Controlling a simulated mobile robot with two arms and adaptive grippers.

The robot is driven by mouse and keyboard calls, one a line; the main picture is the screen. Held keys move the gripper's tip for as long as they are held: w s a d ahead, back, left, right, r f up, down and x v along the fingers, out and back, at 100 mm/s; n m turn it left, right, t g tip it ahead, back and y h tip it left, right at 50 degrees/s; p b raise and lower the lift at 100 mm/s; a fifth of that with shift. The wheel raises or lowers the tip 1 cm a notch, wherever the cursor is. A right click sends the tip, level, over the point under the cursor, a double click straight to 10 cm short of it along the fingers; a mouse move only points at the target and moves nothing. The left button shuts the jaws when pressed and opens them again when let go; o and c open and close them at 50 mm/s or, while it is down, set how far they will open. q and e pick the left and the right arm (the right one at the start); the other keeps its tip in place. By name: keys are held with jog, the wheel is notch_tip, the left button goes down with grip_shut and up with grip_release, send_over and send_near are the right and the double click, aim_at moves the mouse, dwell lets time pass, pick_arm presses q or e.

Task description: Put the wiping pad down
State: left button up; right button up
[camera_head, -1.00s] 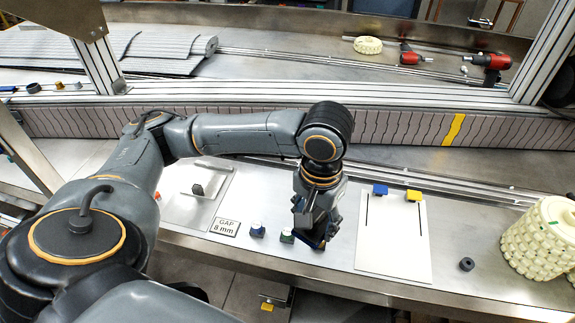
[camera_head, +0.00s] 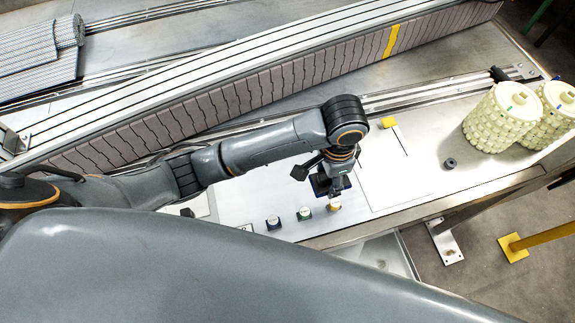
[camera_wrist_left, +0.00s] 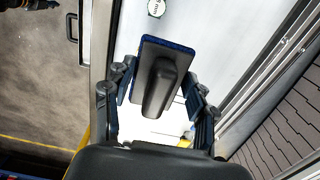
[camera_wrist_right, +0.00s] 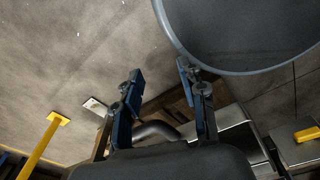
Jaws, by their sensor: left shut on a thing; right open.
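The wiping pad (camera_wrist_left: 178,50) is a flat dark-blue rectangle with a black bar handle (camera_wrist_left: 161,87). My left gripper (camera_wrist_left: 158,98) is shut on it, with the handle between its fingers. In the head view the left gripper (camera_head: 334,172) points down over the steel bench with the pad (camera_head: 322,186) beneath it, partly hidden by the arm. I cannot tell whether the pad touches the bench. My right gripper (camera_wrist_right: 162,92) is open and empty; it is not seen in the head view.
Small capped pots (camera_head: 304,213) stand near the bench's front edge, close to the pad. A white plate (camera_head: 400,178) lies to the right, with a yellow block (camera_head: 389,122) behind. A dark ring (camera_head: 450,163) and cream rolls (camera_head: 502,118) stand farther right. A large grey round object (camera_wrist_right: 240,35) is near the right gripper.

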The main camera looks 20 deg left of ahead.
pick_arm(q)
jog(key=shift+w+a+f, duration=0.1)
jog(key=shift+a+f, duration=0.1)
jog(key=w+a+f+p, duration=0.2)
jog(key=w+a+f, duration=0.15)
jog(key=a, duration=0.45)
send_over(285, 172)
jog(key=f, duration=0.5)
jog(key=shift+s+d+f+p, duration=0.1)
jog(key=shift+s+d+p, duration=0.1)
jog(key=shift+d+p, duration=0.15)
jog(key=shift+w+a+f, duration=0.15)
jog(key=shift+a+f, duration=0.2)
jog(key=shift+f, duration=1.75)
pick_arm(e)
jog(key=shift+s+a+r, duration=0.1)
jog(key=shift+a+r, duration=0.05)
jog(key=shift+r, duration=0.65)
jog(key=shift+a+r, duration=0.15)
jog(key=shift+r, duration=0.6)
pick_arm(q)
jog(key=shift+f, duration=0.1)
jog(key=o, duration=1.2)
